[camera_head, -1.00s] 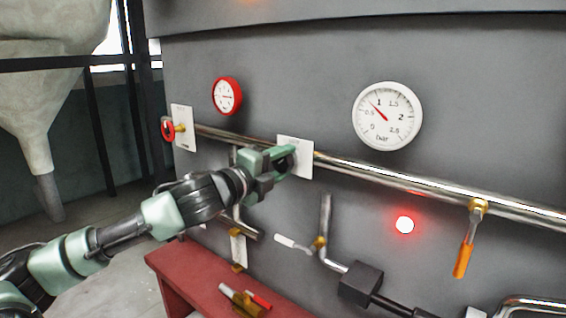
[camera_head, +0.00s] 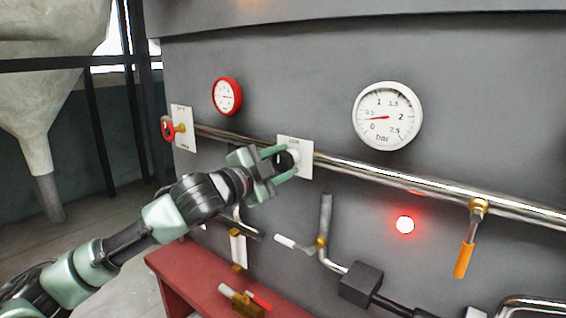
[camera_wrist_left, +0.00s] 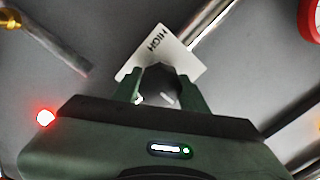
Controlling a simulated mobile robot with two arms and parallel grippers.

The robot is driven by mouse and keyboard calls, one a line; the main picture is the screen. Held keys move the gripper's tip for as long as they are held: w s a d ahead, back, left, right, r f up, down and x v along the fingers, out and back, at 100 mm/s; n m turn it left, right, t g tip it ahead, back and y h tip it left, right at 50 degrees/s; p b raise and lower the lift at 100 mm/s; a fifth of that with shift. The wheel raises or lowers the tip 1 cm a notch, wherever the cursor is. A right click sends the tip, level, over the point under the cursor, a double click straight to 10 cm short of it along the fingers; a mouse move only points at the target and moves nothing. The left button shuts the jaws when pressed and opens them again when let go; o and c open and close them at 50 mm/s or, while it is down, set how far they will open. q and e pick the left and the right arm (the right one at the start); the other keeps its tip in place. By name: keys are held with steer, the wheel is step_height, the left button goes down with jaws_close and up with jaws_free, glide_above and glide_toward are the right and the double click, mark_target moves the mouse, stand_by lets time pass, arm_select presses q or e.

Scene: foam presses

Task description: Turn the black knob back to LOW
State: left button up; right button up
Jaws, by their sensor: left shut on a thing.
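The black knob (camera_head: 285,161) sits on a white plate (camera_head: 307,158) on the grey wall panel, at the pipe. My left gripper (camera_head: 283,162) has its two green fingers on either side of the knob and is shut on it. In the left wrist view the dark knob (camera_wrist_left: 160,84) lies between the fingertips, with a light pointer mark on it. The plate (camera_wrist_left: 172,48) there shows the word HIGH, tilted; the LOW mark is not readable. The white gauge (camera_head: 387,116) has its red needle pointing left, between 0 and 0.5 bar. My right gripper is not in view.
A red light (camera_head: 405,225) glows at right, near an orange lever (camera_head: 464,260). A white-handled lever (camera_head: 286,241) and a red bench (camera_head: 190,279) are below my arm.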

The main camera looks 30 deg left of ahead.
mark_target(278, 167)
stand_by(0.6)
arm_select(q)
steer(key=o, duration=1.4)
steer(key=shift+f, duration=0.1)
steer(key=s+b, duration=0.4)
steer(key=shift+a+f, duration=0.25)
steer(key=shift+a, duration=0.05)
steer(key=shift+s+d+b, duration=0.1)
steer(key=shift+s+b, duration=0.55)
steer(key=shift+b, duration=0.05)
steer(key=shift+s+r+b, duration=0.15)
steer(key=shift+s+b, duration=0.2)
steer(key=shift+s, duration=0.25)
steer(key=shift+s+r+b, duration=0.15)
steer(key=shift+s+b, duration=0.15)
steer(key=shift+s, duration=0.3)
